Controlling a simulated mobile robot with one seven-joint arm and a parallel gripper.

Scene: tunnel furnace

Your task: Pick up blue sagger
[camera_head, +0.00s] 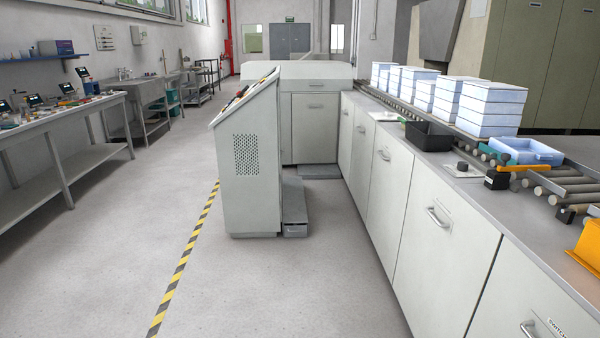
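A blue sagger (527,151), a shallow open tray, sits on the rollers of the conveyor at the right of the head view. Several stacks of pale blue-white saggers (490,108) stand behind it along the same line. Whether the task's sagger is the single blue tray or one in the stacks, I cannot tell. My gripper is not in view.
A long white cabinet counter (440,215) runs along the right below the conveyor (560,185). A slanted control console (250,165) stands mid-floor. A workbench (60,145) lines the left wall. The grey floor (290,290) in front is clear.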

